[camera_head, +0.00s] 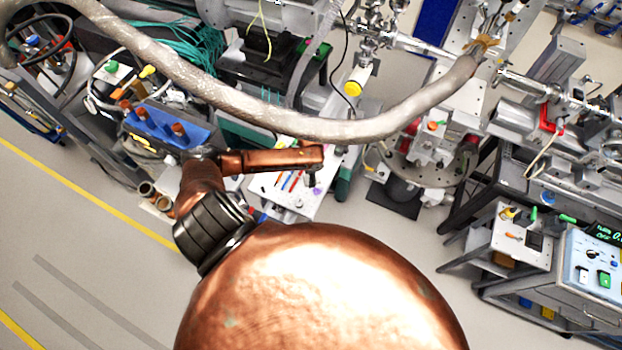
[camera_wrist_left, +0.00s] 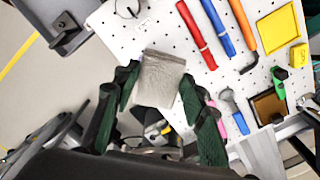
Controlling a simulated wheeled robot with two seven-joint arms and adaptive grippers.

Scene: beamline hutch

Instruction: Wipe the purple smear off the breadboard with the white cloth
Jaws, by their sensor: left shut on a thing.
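The white breadboard (camera_wrist_left: 225,75), drilled with rows of holes, fills the upper part of the left wrist view. It also shows under my copper left arm in the head view (camera_head: 298,207). A greyish-white folded cloth (camera_wrist_left: 161,72) is pinched between the dark green fingers of my left gripper (camera_wrist_left: 160,88), over the board's near edge. I cannot tell whether the cloth touches the board. My right gripper is not in view.
Red (camera_wrist_left: 196,35), blue (camera_wrist_left: 218,27) and orange (camera_wrist_left: 243,24) tools lie on the board beside a yellow square (camera_wrist_left: 279,27). A thick grey hose (camera_head: 300,122) crosses above the bench. A blue tray (camera_head: 165,128) stands left. Open floor (camera_head: 90,260) lies lower left.

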